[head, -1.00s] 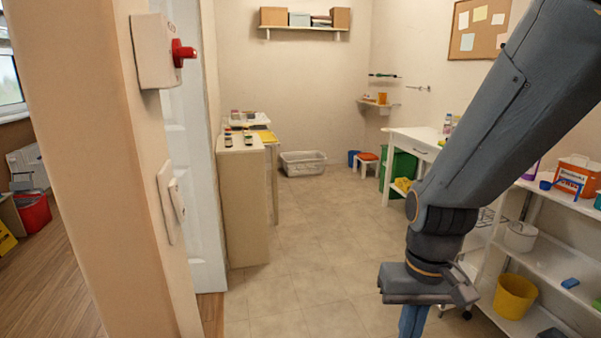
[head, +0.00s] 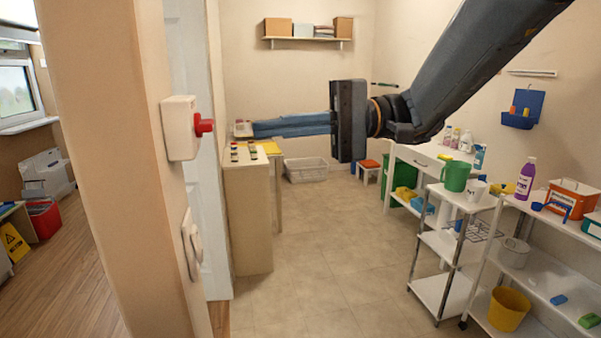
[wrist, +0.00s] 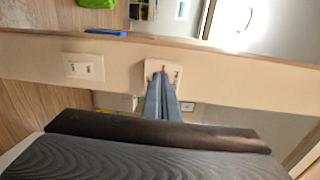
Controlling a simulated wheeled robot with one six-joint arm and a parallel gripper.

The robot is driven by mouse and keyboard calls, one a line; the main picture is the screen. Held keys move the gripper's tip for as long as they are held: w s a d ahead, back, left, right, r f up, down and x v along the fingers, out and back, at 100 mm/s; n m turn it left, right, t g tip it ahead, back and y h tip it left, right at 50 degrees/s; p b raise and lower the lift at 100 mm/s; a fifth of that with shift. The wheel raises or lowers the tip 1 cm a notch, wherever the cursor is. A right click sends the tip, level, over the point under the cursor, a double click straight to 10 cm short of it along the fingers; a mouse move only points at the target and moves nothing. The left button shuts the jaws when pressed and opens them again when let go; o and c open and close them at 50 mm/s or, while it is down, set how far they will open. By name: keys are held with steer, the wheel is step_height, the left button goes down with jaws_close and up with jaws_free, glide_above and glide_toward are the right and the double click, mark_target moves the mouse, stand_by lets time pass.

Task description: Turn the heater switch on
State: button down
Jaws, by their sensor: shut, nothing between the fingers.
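A white box with a red knob (head: 203,125) is mounted on the end of the wall in the head view. A white wall switch (head: 191,243) sits below it on the same wall. No readable label shows which is the heater switch. My gripper (head: 256,129) is shut and empty, with its blue fingers pointing left at about the knob's height. A gap shows between fingertips and knob. In the wrist view, one white switch plate (wrist: 83,67) is at the left. Another pale plate (wrist: 150,68) is partly hidden behind my fingers (wrist: 161,78); contact cannot be told.
The wall edge (head: 110,160) stands close at the left. A low cabinet (head: 247,210) with small bottles is behind my gripper. A white cart (head: 440,285) and shelves (head: 535,275) stand at the right. The tiled floor (head: 335,265) between is clear.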

steer(key=shift+y, duration=0.3)
steer(key=shift+s+a+r+p, duration=0.1)
steer(key=shift+s+a+r, duration=0.2)
steer(key=shift+a, duration=0.85)
steer(key=shift+s+a+r+p, duration=0.15)
steer(key=shift+a+r, duration=0.25)
steer(key=shift+a, duration=0.7)
steer(key=shift+s+a+r+p, duration=0.1)
steer(key=shift+s+a+r, duration=0.2)
steer(key=shift+a, duration=0.85)
steer(key=shift+w+a+f+b, duration=0.1)
steer(key=shift+w+f+b, duration=0.05)
steer(key=shift+w+b, duration=0.2)
steer(key=shift+s+f+b, duration=0.1)
steer(key=shift+f+b, duration=0.75)
steer(key=shift+b, duration=0.15)
steer(key=shift+f+b, duration=0.65)
steer(key=shift+b, duration=0.25)
steer(key=shift+f, duration=0.1)
steer(key=shift+s+f, duration=0.1)
steer(key=shift+s, duration=0.05)
steer(key=b+v, duration=0.1)
steer(key=v, duration=0.5)
